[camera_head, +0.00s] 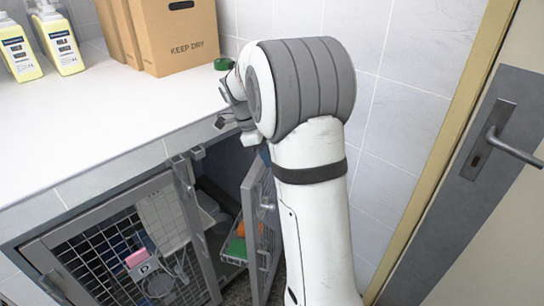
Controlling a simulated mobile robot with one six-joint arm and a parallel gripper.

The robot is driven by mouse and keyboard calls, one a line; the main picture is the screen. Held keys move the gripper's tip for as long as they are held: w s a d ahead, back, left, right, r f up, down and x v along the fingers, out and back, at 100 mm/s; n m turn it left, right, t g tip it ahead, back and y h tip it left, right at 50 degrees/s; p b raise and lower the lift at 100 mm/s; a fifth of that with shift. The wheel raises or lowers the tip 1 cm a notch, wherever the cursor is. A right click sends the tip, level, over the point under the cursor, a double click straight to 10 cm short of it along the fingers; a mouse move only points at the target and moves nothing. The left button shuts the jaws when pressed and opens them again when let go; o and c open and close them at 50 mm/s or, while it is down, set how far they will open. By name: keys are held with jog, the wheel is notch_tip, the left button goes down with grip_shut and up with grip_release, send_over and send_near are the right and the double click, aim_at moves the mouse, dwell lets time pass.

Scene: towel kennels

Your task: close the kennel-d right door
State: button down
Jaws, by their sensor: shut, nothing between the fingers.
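The right door (258,225) is a narrow grey mesh door standing open, swung outward from the opening, and partly hidden behind my arm. The opening between the doors is dark. My gripper (226,122) is shut and empty, near the counter's front edge and above the right door. It is partly hidden by my own wrist and appears apart from the door.
Inside the opening, a wire basket (228,258) holds green and orange items. On the counter (110,120) stand yellow bottles (60,42) and cardboard boxes (180,35). A grey latch (187,158) sits on the kennel's front. A room door with a lever handle (510,145) is at the right.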

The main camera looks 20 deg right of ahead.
jog(key=shift+w+a, duration=0.2)
dwell(0.5)
